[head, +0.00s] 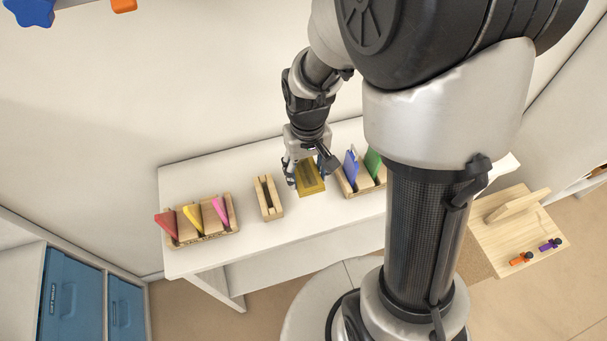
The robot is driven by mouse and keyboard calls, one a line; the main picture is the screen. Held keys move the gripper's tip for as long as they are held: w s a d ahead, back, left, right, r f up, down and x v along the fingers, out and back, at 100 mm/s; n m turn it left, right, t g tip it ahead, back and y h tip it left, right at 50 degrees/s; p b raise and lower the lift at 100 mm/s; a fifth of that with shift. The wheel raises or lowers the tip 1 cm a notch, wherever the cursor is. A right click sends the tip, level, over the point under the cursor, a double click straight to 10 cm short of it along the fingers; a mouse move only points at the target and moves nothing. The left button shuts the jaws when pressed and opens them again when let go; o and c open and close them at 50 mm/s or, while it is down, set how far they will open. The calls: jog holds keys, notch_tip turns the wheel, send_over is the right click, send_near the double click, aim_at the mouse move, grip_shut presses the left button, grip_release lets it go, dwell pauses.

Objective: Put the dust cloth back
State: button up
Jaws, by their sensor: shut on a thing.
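On the white bench (185,185), a wooden rack (205,237) holds red, yellow and pink panels. An empty slotted wooden holder (268,198) stands left of my gripper. Close on the right, another rack (362,190) holds blue and green panels. A wooden side table (490,215) stands right.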

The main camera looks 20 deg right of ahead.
aim_at(307, 184)
jog(key=shift+f+b, duration=0.9)
jog(key=shift+f, duration=2)
jog(key=shift+f, duration=0.1)
jog(key=shift+f, duration=0.15)
jog(key=o, duration=1.1)
jog(key=shift+r, duration=0.2)
notch_tip(307, 184, up, 12)
jog(key=p, duration=0.4)
jog(key=shift+s+d+r+t, duration=0.1)
jog(key=shift+s+r+t, duration=0.65)
jog(key=shift+s+r, duration=1.75)
jog(key=shift+s+a+r+t, duration=0.1)
jog(key=shift+s+r+t, duration=0.7)
jog(key=shift+s+r, duration=1.7)
jog(key=shift+s+d+r+t, duration=0.1)
jog(key=shift+s+r+t, duration=0.65)
jog(key=shift+s+r, duration=1.7)
